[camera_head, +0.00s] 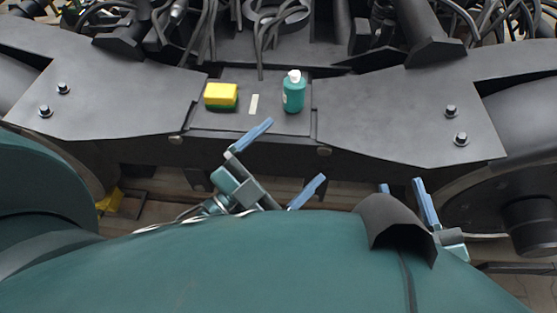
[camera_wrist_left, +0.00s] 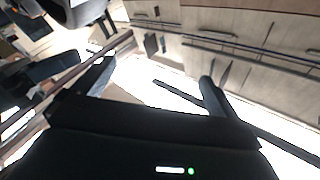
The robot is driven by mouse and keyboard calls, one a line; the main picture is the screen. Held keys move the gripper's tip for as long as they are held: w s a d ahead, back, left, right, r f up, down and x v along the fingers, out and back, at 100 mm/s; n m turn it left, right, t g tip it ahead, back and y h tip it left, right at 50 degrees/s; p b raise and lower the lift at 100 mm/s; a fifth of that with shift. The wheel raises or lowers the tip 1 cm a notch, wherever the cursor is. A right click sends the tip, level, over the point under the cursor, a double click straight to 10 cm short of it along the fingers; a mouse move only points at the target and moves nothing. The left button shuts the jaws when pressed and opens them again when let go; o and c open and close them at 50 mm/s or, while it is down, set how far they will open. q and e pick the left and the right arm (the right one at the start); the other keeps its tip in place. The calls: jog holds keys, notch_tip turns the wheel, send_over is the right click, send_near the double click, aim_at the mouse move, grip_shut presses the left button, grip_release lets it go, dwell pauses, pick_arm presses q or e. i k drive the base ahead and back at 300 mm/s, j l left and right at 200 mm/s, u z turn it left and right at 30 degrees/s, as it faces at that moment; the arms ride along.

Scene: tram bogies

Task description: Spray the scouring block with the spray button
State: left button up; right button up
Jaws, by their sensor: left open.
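The scouring block (camera_head: 221,96), yellow on top and green below, lies on the dark metal plate in the head view. A green spray bottle (camera_head: 294,97) with a white top (camera_head: 294,76) stands upright to its right, apart from it. I take the white top to be the spray button. My left gripper (camera_head: 295,149) is open and empty, with blue fingertips, in front of and below both things. Its spread fingers also show in the left wrist view (camera_wrist_left: 155,80), with nothing between them. My right gripper (camera_head: 403,184) is further right, fingers apart, partly hidden by a dark curved cover.
The dark bogie frame (camera_head: 390,113) spans the view, with bolts on both sides. Cables and hoses (camera_head: 275,25) crowd the back. A wheel (camera_head: 505,190) is at right. The plate around the bottle is mostly clear.

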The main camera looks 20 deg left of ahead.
aim_at(295, 74)
jog(key=k, duration=1)
